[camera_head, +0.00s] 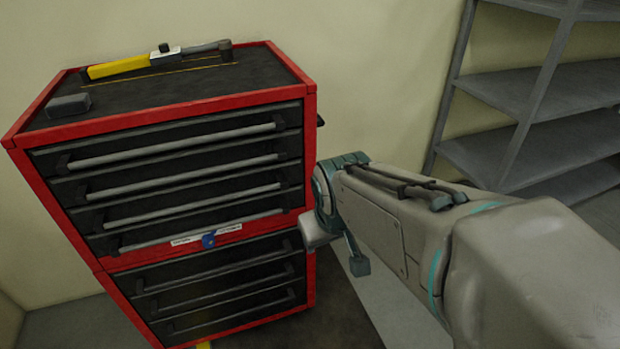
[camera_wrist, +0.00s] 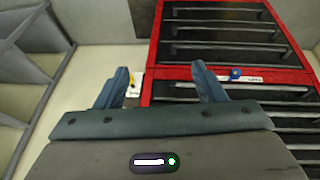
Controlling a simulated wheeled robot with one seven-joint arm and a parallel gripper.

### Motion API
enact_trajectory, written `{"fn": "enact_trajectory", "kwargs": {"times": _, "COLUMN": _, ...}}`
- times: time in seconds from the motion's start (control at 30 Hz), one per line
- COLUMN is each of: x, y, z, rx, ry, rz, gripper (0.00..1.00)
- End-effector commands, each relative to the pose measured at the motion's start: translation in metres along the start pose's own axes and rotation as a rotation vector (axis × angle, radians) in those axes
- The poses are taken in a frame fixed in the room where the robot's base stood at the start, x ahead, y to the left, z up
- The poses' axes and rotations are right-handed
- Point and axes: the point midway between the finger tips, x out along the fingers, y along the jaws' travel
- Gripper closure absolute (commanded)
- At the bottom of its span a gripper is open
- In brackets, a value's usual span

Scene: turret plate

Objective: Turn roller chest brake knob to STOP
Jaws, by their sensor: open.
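The red and black roller chest (camera_head: 309,180) stands at the left in the head view. Its small blue brake knob (camera_head: 208,240) sits on the front between the upper and lower drawers, with a white label on each side. In the wrist view the blue knob (camera_wrist: 235,73) is beyond and right of the right finger, with a label beside it. My gripper (camera_wrist: 160,85) is open and empty, its two blue fingers spread apart. It is apart from the knob. In the head view my arm hides most of the gripper, and the knob's pointer direction is too small to read.
A yellow and grey tool (camera_head: 150,62) and a small dark block (camera_head: 68,105) lie on the chest top. Grey metal shelving (camera_head: 540,95) stands at the right against the wall. Long drawer handles stick out above and below the knob.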

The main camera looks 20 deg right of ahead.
Motion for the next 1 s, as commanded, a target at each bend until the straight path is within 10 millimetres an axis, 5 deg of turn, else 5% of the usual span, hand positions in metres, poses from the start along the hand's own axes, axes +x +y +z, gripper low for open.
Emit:
{"fn": "enact_trajectory", "kwargs": {"times": 0.03, "x": 0.032, "y": 0.009, "z": -0.001, "rx": -0.036, "ry": 0.038, "rz": 0.038, "gripper": 0.37}}
{"fn": "enact_trajectory", "kwargs": {"times": 0.1, "x": 0.059, "y": 0.024, "z": -0.013, "rx": -0.115, "ry": 0.108, "rz": 0.096, "gripper": 0.37}}
{"fn": "enact_trajectory", "kwargs": {"times": 0.4, "x": 0.156, "y": 0.085, "z": -0.056, "rx": -0.502, "ry": 0.367, "rz": 0.344, "gripper": 0.37}}
{"fn": "enact_trajectory", "kwargs": {"times": 0.8, "x": 0.26, "y": 0.13, "z": -0.071, "rx": -1.003, "ry": 0.689, "rz": 0.642, "gripper": 0.37}}
{"fn": "enact_trajectory", "kwargs": {"times": 1.0, "x": 0.287, "y": 0.137, "z": -0.063, "rx": -1.172, "ry": 0.847, "rz": 0.777, "gripper": 0.37}}
